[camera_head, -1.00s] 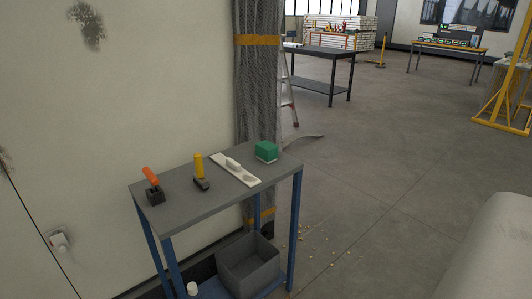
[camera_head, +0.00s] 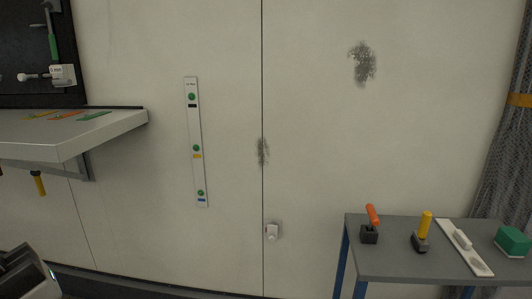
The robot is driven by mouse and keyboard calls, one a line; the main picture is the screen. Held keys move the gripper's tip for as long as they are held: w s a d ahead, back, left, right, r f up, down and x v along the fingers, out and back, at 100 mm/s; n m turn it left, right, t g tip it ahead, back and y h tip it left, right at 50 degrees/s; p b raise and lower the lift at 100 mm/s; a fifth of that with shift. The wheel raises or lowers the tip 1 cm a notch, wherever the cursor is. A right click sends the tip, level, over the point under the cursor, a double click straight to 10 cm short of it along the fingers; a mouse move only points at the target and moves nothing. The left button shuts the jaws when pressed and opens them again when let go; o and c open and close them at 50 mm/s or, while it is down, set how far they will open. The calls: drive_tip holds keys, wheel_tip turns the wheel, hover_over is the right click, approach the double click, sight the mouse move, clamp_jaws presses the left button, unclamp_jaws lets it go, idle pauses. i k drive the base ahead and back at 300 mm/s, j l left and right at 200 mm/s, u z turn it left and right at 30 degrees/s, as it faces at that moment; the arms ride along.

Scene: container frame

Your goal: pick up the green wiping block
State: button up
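The green wiping block (camera_head: 513,241) rests on the right end of the grey-topped table (camera_head: 400,264), at the right edge of the picture. It is a small green box shape with a paler underside. A dark part of my arm's end (camera_head: 27,272) shows at the lower left corner, far from the block. Its fingers cannot be made out, so whether it is open or shut is unclear.
A pale wall with dark smudges (camera_head: 362,64) rises behind. A white shelf (camera_head: 90,132) juts out at the left.

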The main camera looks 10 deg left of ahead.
sight(514, 244)
drive_tip(key=i+j+z, duration=0.3)
drive_tip(key=i+j, duration=0.7)
drive_tip(key=z, duration=1.5)
drive_tip(key=i, duration=0.5)
